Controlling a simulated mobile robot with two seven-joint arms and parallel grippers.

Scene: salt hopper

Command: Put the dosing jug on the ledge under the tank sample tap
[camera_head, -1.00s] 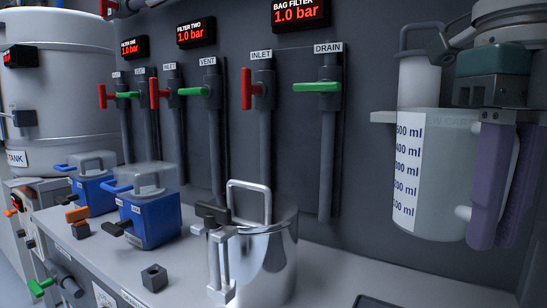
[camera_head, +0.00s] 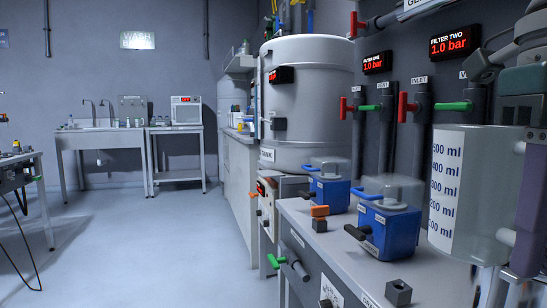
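The dosing jug (camera_head: 466,190) is a pale, translucent jug with a blue millilitre scale, upright at the right of the head view. My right gripper (camera_head: 527,238) has purple fingers and is shut on the jug's handle, partly cut off by the picture edge. The jug is held in the air in front of the wall pipes. The large white tank (camera_head: 312,108) stands left of it, farther back, with a dark fitting (camera_head: 275,124) on its side. I cannot tell which fitting is the sample tap, and the ledge is not clearly visible. My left gripper is not in view.
Two blue clear-lidded boxes (camera_head: 328,192) (camera_head: 390,228) and a small dark block (camera_head: 398,293) stand on the grey bench. A green-handled valve (camera_head: 276,262) sticks out at its front. Open floor (camera_head: 165,245) lies left, with a sink table (camera_head: 88,138) at the back.

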